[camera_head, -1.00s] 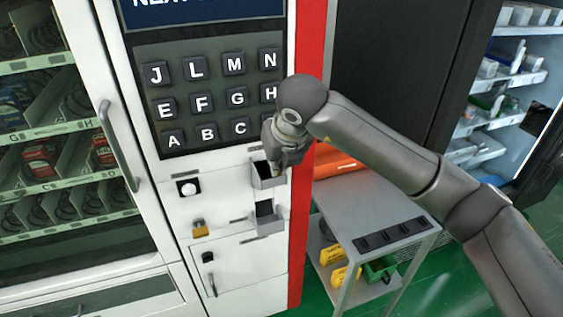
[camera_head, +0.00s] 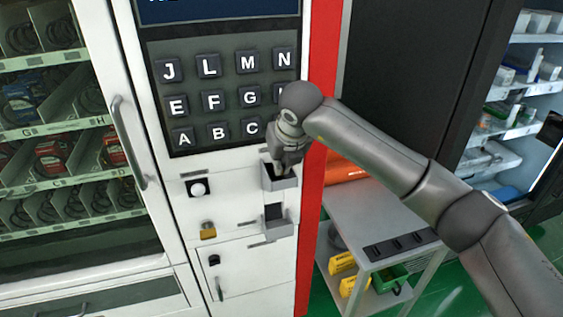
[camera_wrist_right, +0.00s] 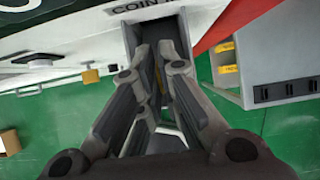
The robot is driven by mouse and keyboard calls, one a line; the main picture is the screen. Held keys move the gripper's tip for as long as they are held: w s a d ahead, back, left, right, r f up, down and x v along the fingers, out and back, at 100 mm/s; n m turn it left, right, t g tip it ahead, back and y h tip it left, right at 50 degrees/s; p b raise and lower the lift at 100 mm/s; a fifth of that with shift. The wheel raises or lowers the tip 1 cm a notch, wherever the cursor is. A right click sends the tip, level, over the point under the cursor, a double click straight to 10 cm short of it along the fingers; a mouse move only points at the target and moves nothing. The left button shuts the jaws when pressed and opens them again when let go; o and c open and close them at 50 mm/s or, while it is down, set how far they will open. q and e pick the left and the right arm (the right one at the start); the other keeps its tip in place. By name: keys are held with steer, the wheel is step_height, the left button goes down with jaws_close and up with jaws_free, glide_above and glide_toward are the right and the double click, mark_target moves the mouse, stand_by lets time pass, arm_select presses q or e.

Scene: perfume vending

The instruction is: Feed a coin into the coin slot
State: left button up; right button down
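My right gripper (camera_head: 280,172) points down into the upper grey tray (camera_head: 283,183) on the white front of the vending machine, below the keypad. In the right wrist view, the two fingertips (camera_wrist_right: 156,50) are a little apart and reach into this tray, under a label starting with "COIN" (camera_wrist_right: 134,7). A small yellowish patch (camera_wrist_right: 162,84) shows between the fingers; I cannot tell whether it is a coin. No coin can be made out clearly in the head view. My left gripper is not in view.
A second grey tray (camera_head: 278,226) sits just below. A white round button (camera_head: 198,189) and a brass padlock (camera_head: 208,231) are to its left. A grey cart (camera_head: 385,215) with yellow and green bins stands right of the red panel (camera_head: 315,200).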

steer(key=c, duration=1.6)
jaws_free()
steer(key=shift+o, duration=0.2)
steer(key=shift+r, duration=0.1)
steer(key=v, duration=1.2)
